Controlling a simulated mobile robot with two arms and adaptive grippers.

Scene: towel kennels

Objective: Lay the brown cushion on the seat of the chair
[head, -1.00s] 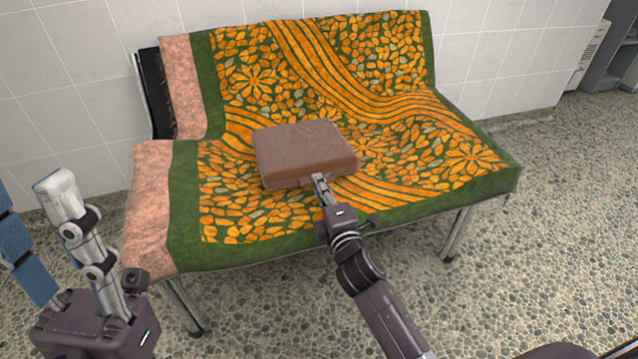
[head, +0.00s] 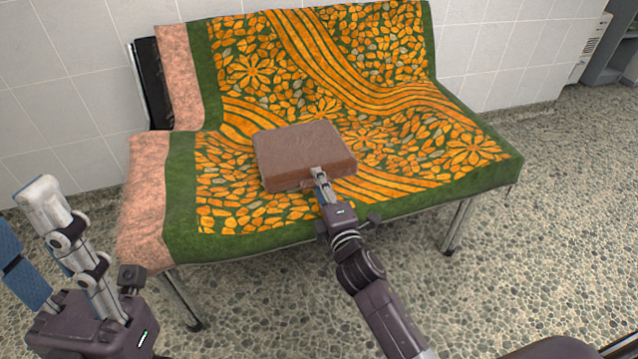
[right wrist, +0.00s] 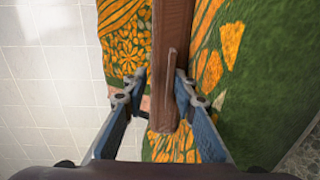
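The brown cushion (head: 304,150) is a thick, flat block over the middle of the chair's seat. The chair (head: 190,220) is a wide metal-legged seat draped with a green and orange patterned cloth with a pink band. Whether the cushion's underside touches the cloth cannot be told. My left gripper (head: 24,215) is at the left edge of the head view, fingers apart and empty, partly cut off.
A tiled wall (head: 70,100) stands behind the chair. The pebbled floor (head: 560,250) is clear at the right and in front. A grey shelf unit (head: 610,55) stands at the far right. The cloth on either side of the cushion is bare.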

